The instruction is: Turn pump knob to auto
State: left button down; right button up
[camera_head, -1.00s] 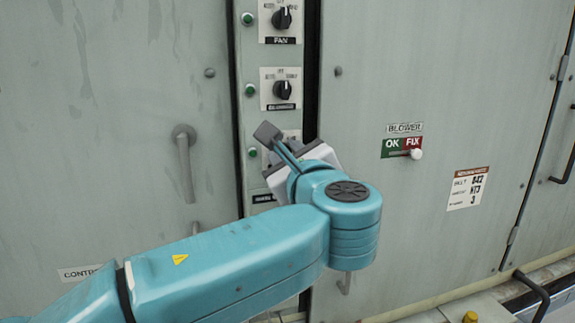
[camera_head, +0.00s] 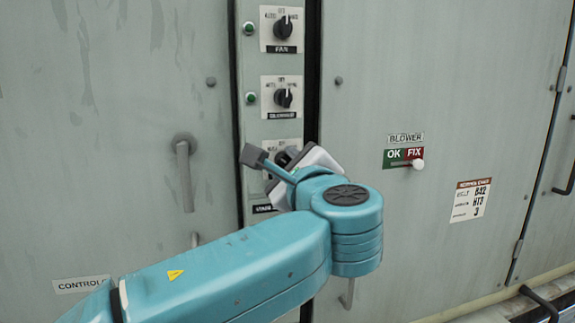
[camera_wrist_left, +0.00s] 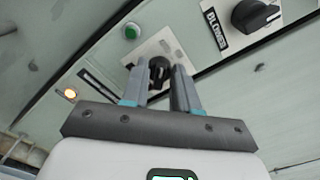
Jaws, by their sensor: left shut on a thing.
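A column of black rotary knobs on white plates runs down the grey strip between two cabinet doors. The lowest knob (camera_head: 286,157) is partly hidden behind my left gripper (camera_head: 272,163); its label is too covered to read. In the left wrist view, the two fingers of my left gripper (camera_wrist_left: 165,80) are shut on this black knob (camera_wrist_left: 159,66), one on each side. The knob's exact pointing direction is hidden by the fingers. My right gripper is not in view.
Above are the fan knob (camera_head: 285,28) and a middle knob (camera_head: 284,97), labelled blower in the wrist view (camera_wrist_left: 256,15). Green buttons (camera_head: 250,97) line the strip. A door handle (camera_head: 185,170) projects at left; a blower OK/FIX slider (camera_head: 417,164) is at right.

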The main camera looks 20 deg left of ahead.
pick_arm(q)
jog(key=c, duration=0.9)
grip_release()
jog(key=shift+s, duration=0.1)
jog(key=shift+r, duration=0.1)
jog(key=shift+s+d, duration=0.15)
jog(key=b+v, duration=0.2)
jog(key=v, duration=1.4)
jog(key=shift+b, duration=0.35)
